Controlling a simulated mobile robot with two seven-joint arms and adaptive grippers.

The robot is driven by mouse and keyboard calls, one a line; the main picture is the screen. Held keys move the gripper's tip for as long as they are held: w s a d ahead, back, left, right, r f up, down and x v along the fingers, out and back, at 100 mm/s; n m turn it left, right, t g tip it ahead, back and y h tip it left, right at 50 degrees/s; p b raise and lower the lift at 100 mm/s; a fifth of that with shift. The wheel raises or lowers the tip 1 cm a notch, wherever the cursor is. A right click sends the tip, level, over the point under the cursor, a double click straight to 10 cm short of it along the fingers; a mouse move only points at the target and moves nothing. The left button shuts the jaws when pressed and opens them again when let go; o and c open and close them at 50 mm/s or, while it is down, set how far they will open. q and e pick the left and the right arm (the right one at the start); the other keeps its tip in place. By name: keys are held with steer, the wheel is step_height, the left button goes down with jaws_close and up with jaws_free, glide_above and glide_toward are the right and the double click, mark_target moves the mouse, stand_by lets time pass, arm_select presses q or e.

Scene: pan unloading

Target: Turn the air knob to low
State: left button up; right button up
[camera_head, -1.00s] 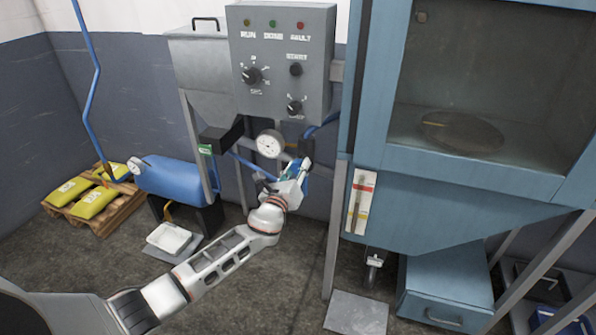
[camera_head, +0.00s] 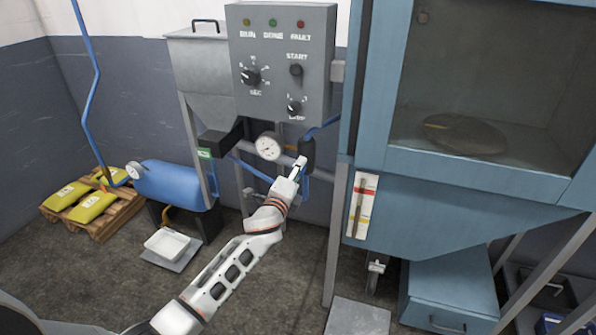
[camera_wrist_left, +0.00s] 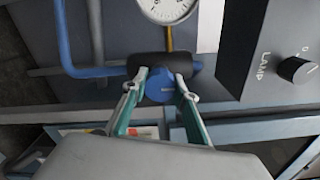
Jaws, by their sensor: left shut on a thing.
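The air knob (camera_wrist_left: 160,87) is a round blue knob on a black regulator body, in the middle of the left wrist view. My left gripper (camera_wrist_left: 161,90) has one finger on each side of it and is shut on it. In the head view the left gripper (camera_head: 299,170) reaches up to the black regulator (camera_head: 307,150), and the knob is hidden or too small to make out. A round white gauge (camera_head: 269,146) sits left of the regulator; it also shows above the knob in the wrist view (camera_wrist_left: 166,7). Its exact reading is too small to tell. My right gripper is not in view.
A grey control box (camera_head: 281,60) with knobs and lamps hangs above the gripper. A blue cabinet (camera_head: 440,195) with a window stands close on the right. A blue tank (camera_head: 175,185) lies at the left. A blue hose (camera_wrist_left: 68,45) runs left of the knob.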

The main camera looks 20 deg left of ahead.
arm_select(q)
steer(key=shift+n, duration=0.5)
steer(key=o, duration=1.1)
steer(key=s, duration=1.2)
steer(key=shift+a, duration=0.2)
steer(key=s+d+f+n+g, duration=0.1)
steer(key=s+f+n+g, duration=0.1)
steer(key=s+f+n, duration=0.3)
steer(key=s+d+f+n+g+h, duration=0.1)
steer(key=s+f+n+g, duration=0.2)
steer(key=s+f, duration=0.9)
steer(key=s+d+f+n+g+h, duration=0.1)
steer(key=s+f+n+g, duration=0.1)
steer(key=s+f+n, duration=0.6)
steer(key=shift+s+f+n, duration=0.15)
steer(key=shift+s+f, duration=0.1)
steer(key=shift+s, duration=1.25)
steer(key=shift+s+f+n, duration=0.15)
steer(key=shift+s+f, duration=0.05)
steer(key=shift+s, duration=1.3)
